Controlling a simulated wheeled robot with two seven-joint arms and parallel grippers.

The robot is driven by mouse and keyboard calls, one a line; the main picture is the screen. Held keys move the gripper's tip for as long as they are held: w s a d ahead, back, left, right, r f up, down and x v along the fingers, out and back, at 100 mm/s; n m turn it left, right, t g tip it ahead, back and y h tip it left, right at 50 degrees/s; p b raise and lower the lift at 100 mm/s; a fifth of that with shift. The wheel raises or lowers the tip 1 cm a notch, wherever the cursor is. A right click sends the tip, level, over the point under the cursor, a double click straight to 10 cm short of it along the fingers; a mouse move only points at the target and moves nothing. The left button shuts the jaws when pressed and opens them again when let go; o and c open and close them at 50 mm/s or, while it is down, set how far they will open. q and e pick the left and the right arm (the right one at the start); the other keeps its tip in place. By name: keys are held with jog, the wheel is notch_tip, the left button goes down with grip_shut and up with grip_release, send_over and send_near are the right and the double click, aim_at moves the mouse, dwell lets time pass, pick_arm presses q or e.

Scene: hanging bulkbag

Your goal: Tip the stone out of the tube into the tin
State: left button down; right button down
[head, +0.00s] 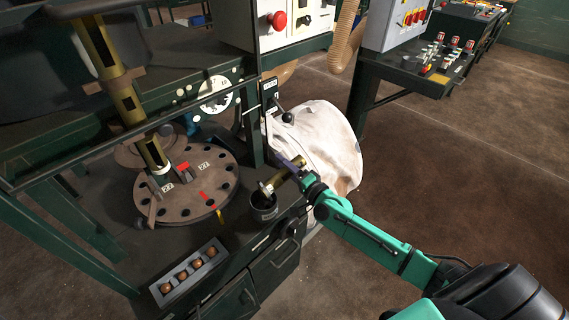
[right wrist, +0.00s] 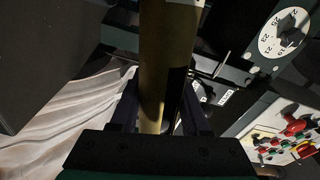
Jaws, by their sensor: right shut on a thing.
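My right gripper (head: 295,168) is shut on a brass tube (head: 278,180). The tube slants, with its lower left end just above the mouth of a dark round tin (head: 264,212). I cannot tell whether the tube touches the tin's rim. In the right wrist view the tube (right wrist: 165,65) runs lengthwise between the two fingers. No stone shows at the tube's end, and the inside of the tube is hidden. The tin's inside is dark and partly covered by the tube. My left gripper is out of view.
A round plate with holes (head: 190,205) lies left of the tin under a tall slanted brass column (head: 120,95). A grey rack (head: 168,297) with several brown balls is at the front. A white bulk bag (head: 325,140) hangs behind my right gripper. The right-hand floor is clear.

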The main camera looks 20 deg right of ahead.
jog(key=shift+s+a+r+n+p, duration=0.1)
jog(key=shift+a+r+n+p, duration=0.1)
jog(key=shift+r+n+p, duration=0.55)
jog(key=shift+a+r+n+p, duration=0.2)
jog(key=shift+r+n+p, duration=0.3)
jog(key=shift+n+p, duration=0.35)
jog(key=f+m+b, duration=0.2)
jog(key=m+b, duration=0.1)
jog(key=d+f+m+b, duration=0.1)
jog(key=f+m+b, duration=0.2)
jog(key=b, duration=0.1)
jog(key=shift+m, duration=0.4)
jog(key=s+a+r+m+p, duration=0.1)
jog(key=a+r+m+p, duration=0.4)
jog(key=m, duration=0.6)
jog(key=shift+s+p, duration=0.15)
jog(key=shift+p, duration=0.8)
